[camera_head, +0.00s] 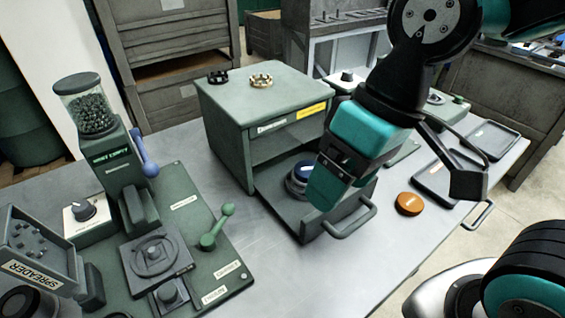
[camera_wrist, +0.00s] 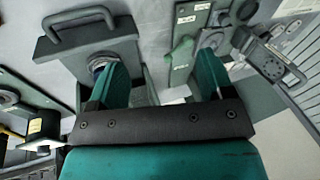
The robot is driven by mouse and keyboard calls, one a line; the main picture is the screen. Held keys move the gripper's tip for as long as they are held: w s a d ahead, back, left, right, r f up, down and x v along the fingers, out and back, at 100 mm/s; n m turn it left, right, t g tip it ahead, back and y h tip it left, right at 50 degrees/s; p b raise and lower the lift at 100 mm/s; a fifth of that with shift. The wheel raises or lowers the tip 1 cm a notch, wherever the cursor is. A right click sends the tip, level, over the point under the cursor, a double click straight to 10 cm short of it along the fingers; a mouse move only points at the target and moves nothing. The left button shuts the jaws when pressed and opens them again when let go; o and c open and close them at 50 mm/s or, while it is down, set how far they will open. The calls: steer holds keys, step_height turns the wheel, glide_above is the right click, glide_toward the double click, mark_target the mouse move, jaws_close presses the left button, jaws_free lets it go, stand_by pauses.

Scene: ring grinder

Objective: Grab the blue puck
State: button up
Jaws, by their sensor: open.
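The blue puck (camera_head: 298,174) sits in the pulled-out drawer (camera_head: 277,201) of the green cabinet. It has a dark blue top, and my gripper hides its right side in the head view. In the wrist view a small part of the blue puck (camera_wrist: 97,64) shows beside the left finger, which covers the rest. My gripper (camera_head: 326,186) has teal fingers and hangs tilted over the drawer, just right of the puck. In the wrist view my gripper (camera_wrist: 158,74) is open, with nothing seen held between its fingers.
The green cabinet (camera_head: 232,143) rises behind the drawer, with a gold ring (camera_head: 261,80) on top. The drawer handle (camera_head: 350,219) sticks out in front. An orange puck (camera_head: 408,203) lies to the right. The grinder (camera_head: 98,117) stands left; bare table lies between.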

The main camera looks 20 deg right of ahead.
steer(key=w+d+r+m+h+p, duration=0.1)
steer(key=w+r+m+h+p, duration=0.15)
steer(key=w+m, duration=0.75)
steer(key=m+h+p, duration=0.1)
steer(key=m+p, duration=0.4)
steer(key=m, duration=0.6)
glide_above(308, 168)
step_height(308, 168, down, 11)
steer(key=shift+a+f, duration=0.1)
steer(key=shift+f+p, duration=0.65)
steer(key=shift+f, duration=2)
steer(key=shift+c, duration=0.2)
steer(key=c, duration=0.8)
steer(key=shift+r, duration=0.15)
